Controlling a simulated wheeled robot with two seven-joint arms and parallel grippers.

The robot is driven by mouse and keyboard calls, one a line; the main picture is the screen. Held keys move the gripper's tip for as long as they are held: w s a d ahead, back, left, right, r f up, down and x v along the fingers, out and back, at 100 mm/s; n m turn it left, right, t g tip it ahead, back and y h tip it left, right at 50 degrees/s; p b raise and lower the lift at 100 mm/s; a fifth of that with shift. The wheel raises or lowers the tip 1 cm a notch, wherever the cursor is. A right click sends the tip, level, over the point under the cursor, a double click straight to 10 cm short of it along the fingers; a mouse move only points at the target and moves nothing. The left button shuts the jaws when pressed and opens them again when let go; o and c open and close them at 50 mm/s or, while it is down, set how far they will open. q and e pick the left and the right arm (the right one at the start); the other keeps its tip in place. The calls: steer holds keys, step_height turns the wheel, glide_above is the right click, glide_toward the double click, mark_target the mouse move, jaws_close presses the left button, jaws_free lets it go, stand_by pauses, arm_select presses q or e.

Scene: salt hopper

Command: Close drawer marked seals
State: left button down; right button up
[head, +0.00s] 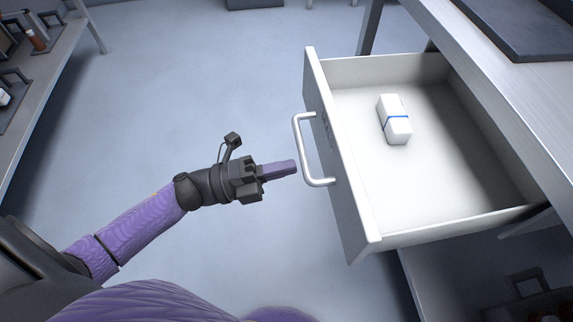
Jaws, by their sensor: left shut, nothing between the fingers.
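A white drawer (343,185) is pulled well out from under the bench on the right. Its front faces left and carries a pale bar handle (300,150). Dark marking shows on the front behind the handle, too oblique to read. My left gripper (294,167) is shut and empty. Its fingertips point right, at the handle's lower half; I cannot tell whether they touch it. My right gripper is not in view.
The bench top (500,55) overhangs the drawer's far side and bears a dark mat (525,25). A dark crate (530,290) sits below at lower right. Another bench (45,85) with items runs along the left. The floor (190,90) between is clear.

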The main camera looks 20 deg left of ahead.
arm_select(q)
steer(key=shift+w+d+r, duration=0.1)
steer(key=shift+w+d, duration=0.05)
steer(key=shift+d, duration=0.15)
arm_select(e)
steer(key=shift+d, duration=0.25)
